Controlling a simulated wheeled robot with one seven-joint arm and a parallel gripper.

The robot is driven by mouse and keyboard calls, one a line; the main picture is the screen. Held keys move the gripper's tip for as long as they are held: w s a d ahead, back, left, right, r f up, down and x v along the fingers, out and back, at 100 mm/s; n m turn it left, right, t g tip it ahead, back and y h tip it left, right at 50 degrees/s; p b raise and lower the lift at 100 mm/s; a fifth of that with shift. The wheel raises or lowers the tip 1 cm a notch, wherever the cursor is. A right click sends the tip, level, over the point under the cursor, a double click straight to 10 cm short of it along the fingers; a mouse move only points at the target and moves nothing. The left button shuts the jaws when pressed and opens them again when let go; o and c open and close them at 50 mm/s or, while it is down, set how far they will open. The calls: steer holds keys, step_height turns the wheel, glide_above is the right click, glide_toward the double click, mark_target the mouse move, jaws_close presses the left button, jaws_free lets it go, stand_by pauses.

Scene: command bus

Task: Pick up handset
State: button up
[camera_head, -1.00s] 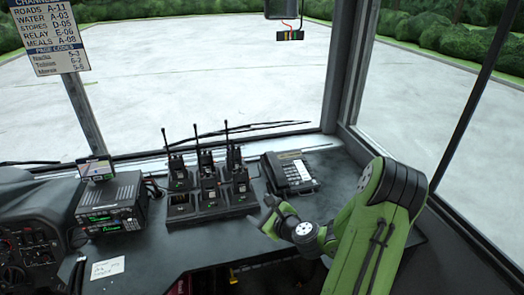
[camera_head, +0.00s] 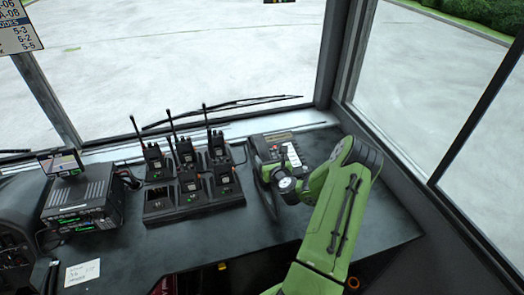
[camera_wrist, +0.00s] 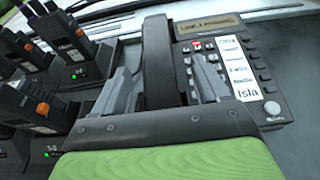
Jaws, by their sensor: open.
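A dark desk phone (camera_head: 290,137) with a keypad and white name labels stands on the dashboard by the windscreen. It also shows in the wrist view (camera_wrist: 262,100). Its black handset (camera_wrist: 160,55) runs lengthwise along the phone's left side. My gripper (camera_wrist: 163,72) is open, with one grey finger on each side of the handset. I cannot tell whether the fingers touch it. In the head view, my gripper (camera_head: 270,160) is over the phone's left part and largely hides the handset.
A charger rack (camera_head: 195,206) with several walkie-talkies stands close to the left of the phone. Further left are a radio unit (camera_head: 83,203) with a small screen on top and a paper note (camera_head: 82,272). The dashboard right of my arm is clear.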

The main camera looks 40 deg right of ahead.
mark_target(264, 153)
steer(key=x, duration=0.5)
steer(key=shift+w+f, duration=0.2)
steer(key=shift+w, duration=0.15)
steer(key=shift+s+r, duration=0.1)
